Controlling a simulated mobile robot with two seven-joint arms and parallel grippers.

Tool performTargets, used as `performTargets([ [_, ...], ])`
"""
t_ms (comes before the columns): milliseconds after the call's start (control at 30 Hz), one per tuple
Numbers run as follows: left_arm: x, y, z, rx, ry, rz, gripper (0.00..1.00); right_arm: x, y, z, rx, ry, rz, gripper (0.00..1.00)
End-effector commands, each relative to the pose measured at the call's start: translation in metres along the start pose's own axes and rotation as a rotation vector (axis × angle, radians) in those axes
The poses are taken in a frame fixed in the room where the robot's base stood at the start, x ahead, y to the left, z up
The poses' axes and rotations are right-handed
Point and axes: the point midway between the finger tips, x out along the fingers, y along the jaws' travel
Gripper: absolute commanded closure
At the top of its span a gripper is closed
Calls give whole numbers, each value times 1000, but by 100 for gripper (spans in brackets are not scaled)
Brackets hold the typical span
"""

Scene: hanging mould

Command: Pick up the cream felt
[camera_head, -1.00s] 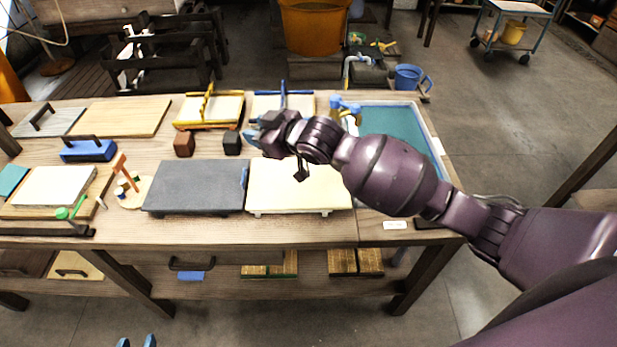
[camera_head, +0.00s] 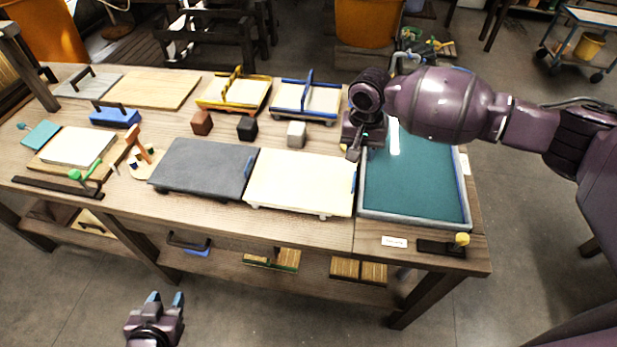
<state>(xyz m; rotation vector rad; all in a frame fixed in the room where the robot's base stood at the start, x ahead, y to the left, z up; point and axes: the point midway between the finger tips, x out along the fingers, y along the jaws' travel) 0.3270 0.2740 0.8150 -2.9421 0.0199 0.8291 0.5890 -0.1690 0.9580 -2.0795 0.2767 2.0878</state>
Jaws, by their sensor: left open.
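The cream felt (camera_head: 300,183) appears to be the pale flat slab lying level on small feet on the bench. It lies beside the dark grey slab (camera_head: 203,168), with a blue piece at its right edge. My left gripper (camera_head: 165,299) is open and empty at the bottom of the picture, in front of the bench and well short of the cream felt. My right gripper (camera_head: 360,142) hangs over the left edge of the teal-filled vat (camera_head: 468,205), beyond the cream felt's back right corner. Its fingertips are not clear.
Two framed moulds, yellow (camera_head: 235,92) and blue (camera_head: 306,98), lie behind. Brown, black and pale cubes (camera_head: 296,134) stand between them and the slabs. A round stand with an orange upright (camera_head: 139,147) is left of the grey slab. The bench front strip (camera_head: 225,207) is clear.

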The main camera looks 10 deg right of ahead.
Motion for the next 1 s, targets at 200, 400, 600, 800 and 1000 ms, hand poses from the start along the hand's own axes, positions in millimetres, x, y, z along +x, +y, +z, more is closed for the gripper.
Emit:
performTargets([
  [200,-2,-8,9,15,-14,-7,57,22,0,0,23,-1,0,62],
  [400,0,-3,11,8,-13,-3,57,48,-1,-1,21,2,-1,62],
  [600,2,-2,9,3,-9,-3,57,59,0,-2,20,3,-1,62],
  [800,6,-1,11,3,-7,-2,57,84,0,-7,20,2,-1,62],
  [1000,8,-1,13,4,-7,-1,57,105,0,-8,20,3,-2,62],
])
